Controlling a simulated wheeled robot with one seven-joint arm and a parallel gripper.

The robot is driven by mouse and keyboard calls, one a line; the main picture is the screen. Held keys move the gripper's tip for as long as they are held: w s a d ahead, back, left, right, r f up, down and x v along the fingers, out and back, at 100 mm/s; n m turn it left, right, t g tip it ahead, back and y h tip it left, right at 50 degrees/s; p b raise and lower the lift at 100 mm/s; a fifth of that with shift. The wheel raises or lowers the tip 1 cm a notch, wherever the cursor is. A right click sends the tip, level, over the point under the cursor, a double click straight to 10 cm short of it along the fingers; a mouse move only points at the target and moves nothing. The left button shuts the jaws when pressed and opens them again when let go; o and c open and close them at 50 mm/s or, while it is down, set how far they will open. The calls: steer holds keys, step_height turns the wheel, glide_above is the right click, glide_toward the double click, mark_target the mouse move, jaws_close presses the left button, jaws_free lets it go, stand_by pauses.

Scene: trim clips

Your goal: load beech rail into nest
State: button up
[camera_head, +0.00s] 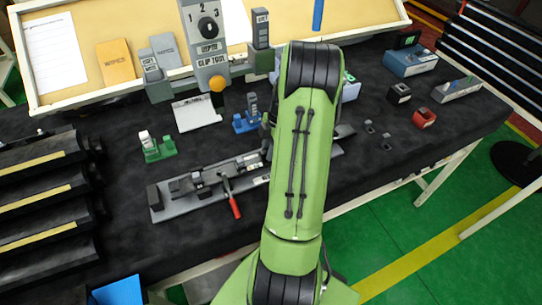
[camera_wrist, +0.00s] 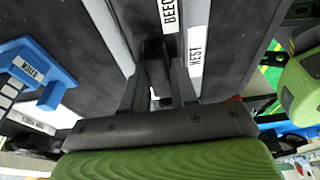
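The long grey fixture plate (camera_head: 192,209) lies on the black bench, with dark blocks and a red-handled clamp (camera_head: 233,205) on it. My green arm covers its middle right part and hides my gripper in the head view. In the wrist view my gripper (camera_wrist: 157,72) has its two dark fingers pointing at a dark grey part. A white label starting "BEEC" (camera_wrist: 170,14) sits just past the fingertips. A "NEST" label (camera_wrist: 196,48) lies to its right. A dark block shows between the fingertips; whether they grip it is unclear. The rail's full outline is hidden.
A blue labelled holder (camera_wrist: 38,68) is left of the gripper in the wrist view. A green holder (camera_head: 157,148) and small blue holder (camera_head: 246,122) stand behind the plate. The clip tool tower (camera_head: 209,50) rises at the back. Black racks (camera_head: 45,195) stand at left.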

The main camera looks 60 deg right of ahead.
steer(key=shift+w+a+f, duration=0.15)
steer(key=shift+w+a, duration=0.05)
steer(key=shift+a, duration=0.35)
jaws_close()
steer(key=o, duration=1)
jaws_free()
steer(key=shift+w, duration=0.1)
steer(key=shift+f, duration=0.1)
steer(key=p+v, duration=0.1)
steer(key=v, duration=1.1)
steer(key=shift+d+r, duration=0.1)
steer(key=shift+r, duration=0.15)
